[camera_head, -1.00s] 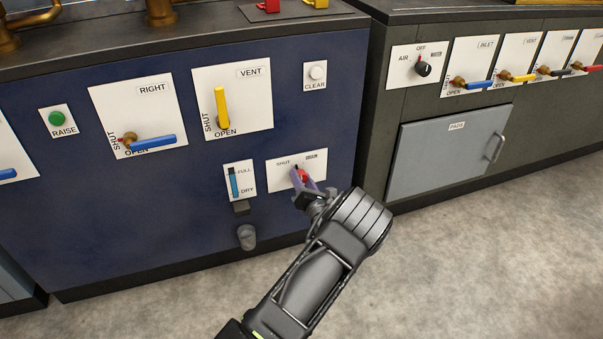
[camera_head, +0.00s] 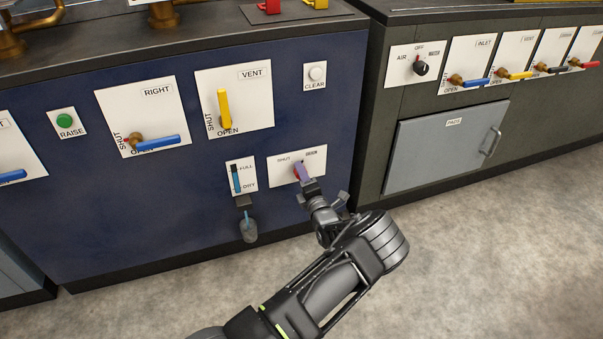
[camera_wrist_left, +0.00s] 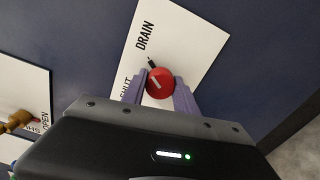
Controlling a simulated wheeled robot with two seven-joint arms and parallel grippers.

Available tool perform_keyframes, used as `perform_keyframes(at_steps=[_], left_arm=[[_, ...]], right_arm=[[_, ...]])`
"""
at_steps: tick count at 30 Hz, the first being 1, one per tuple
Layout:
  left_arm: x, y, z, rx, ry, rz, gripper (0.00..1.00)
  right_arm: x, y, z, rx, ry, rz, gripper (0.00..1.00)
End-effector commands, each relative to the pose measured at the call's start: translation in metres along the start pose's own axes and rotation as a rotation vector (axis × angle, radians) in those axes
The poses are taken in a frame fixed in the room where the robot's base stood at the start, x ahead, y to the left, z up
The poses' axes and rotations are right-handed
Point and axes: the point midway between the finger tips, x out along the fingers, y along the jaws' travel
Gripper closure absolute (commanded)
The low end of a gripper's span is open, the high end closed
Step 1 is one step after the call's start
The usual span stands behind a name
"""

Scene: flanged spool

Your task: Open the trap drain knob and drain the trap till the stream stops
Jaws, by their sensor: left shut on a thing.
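The red drain knob (camera_wrist_left: 160,82) sits on a white plate (camera_head: 316,165) marked SHUT and DRAIN on the blue cabinet front. My left gripper (camera_head: 302,171) has its purple fingers on both sides of the knob and is shut on it. It also shows in the left wrist view (camera_wrist_left: 160,92). The fingers mostly hide the knob in the head view. Left of it is the level gauge (camera_head: 235,179), marked FULL and DRY, with a blue column in it. A thin blue stream (camera_head: 246,218) falls from the dark spout (camera_head: 243,201) into a grey cup (camera_head: 249,232). My right gripper is not in view.
Above are the yellow VENT lever (camera_head: 224,108), the blue RIGHT lever (camera_head: 158,143) and the CLEAR button (camera_head: 316,73). The green RAISE button (camera_head: 65,121) is at left. A grey cabinet (camera_head: 376,150) stands close at right. The floor in front is clear.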

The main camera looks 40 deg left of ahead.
Motion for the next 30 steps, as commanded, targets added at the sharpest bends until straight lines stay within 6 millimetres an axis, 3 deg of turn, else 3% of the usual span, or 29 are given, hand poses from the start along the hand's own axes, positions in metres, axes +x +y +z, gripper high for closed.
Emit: perform_keyframes(at_steps=[15, 16, 24, 30], left_arm=[[-0.0007, -0.0013, 0.0, 0.033, 0.0, -0.002, 1.0], [-0.0007, -0.0013, 0.0, 0.033, 0.0, -0.002, 0.64], [-0.0003, -0.0007, 0.0, 0.031, 0.0, -0.001, 0.43], [-0.0002, -0.0003, 0.0, 0.03, 0.0, -0.001, 0.43]], right_arm=[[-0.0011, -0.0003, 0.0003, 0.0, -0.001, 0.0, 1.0], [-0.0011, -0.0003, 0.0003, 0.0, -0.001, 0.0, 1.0], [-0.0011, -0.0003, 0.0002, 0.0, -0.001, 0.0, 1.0], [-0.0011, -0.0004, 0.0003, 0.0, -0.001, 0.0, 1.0]])
